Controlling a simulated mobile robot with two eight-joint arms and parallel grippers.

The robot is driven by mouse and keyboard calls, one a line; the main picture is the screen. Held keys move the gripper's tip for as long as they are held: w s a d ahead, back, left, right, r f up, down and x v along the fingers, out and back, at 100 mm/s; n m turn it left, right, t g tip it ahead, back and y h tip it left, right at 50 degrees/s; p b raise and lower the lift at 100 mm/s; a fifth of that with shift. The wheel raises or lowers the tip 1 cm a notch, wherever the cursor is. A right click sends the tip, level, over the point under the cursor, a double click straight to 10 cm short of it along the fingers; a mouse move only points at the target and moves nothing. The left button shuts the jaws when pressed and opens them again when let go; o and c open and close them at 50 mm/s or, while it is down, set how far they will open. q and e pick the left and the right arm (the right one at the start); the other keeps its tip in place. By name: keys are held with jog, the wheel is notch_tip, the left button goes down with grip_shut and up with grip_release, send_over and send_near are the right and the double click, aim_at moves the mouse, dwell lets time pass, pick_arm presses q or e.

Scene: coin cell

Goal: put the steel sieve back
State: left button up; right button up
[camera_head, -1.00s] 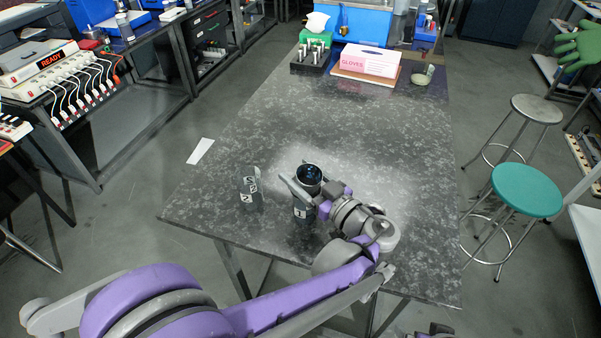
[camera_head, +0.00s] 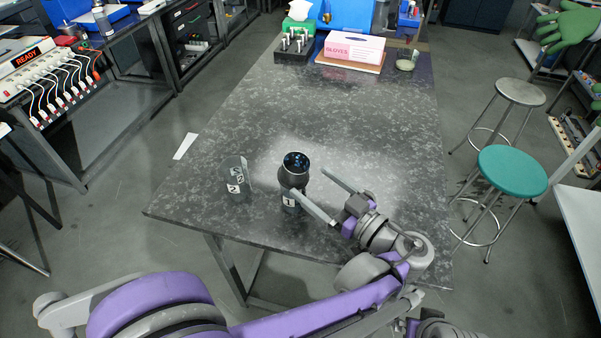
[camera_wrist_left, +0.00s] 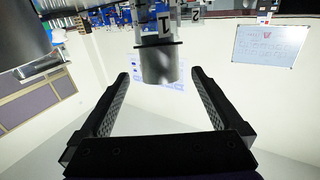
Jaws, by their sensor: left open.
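The steel sieve (camera_head: 294,173) is a dark, round, open-topped cup. It sits upright at the top of the glass labelled 1 (camera_head: 289,200) near the table's front. The wrist view is upside down; there the sieve (camera_wrist_left: 160,66) shows as a metal cylinder beyond my fingertips, with the label 1 above it. My left gripper (camera_head: 308,182) is open and empty, just right of the sieve. Its nearer finger passes in front of the glass labelled 1. A glass labelled 2 (camera_head: 236,177) stands to the left. My right gripper is not in view.
The dark speckled table (camera_head: 350,125) is clear in its middle. At its far end are a glove box (camera_head: 352,48), a black rack (camera_head: 294,46) and a small dish (camera_head: 405,65). Stools (camera_head: 512,171) stand at the right.

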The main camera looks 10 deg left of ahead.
aim_at(304, 177)
pick_arm(q)
jog(key=shift+s+d, duration=0.3)
jog(key=shift+d, duration=0.2)
jog(key=shift+s+d, duration=0.1)
jog(key=shift+s, duration=0.05)
jog(key=shift+s+b, duration=0.1)
jog(key=shift+b, duration=0.65)
jog(key=shift+a+r, duration=0.15)
jog(key=shift+a, duration=0.25)
jog(key=x, duration=0.6)
jog(key=shift+d, duration=0.1)
jog(key=x, duration=0.4)
jog(key=shift+w, duration=0.45)
jog(key=c, duration=1.5)
notch_tip(304, 177, up, 10)
jog(key=shift+f+p, duration=0.1)
jog(key=shift+p, duration=0.8)
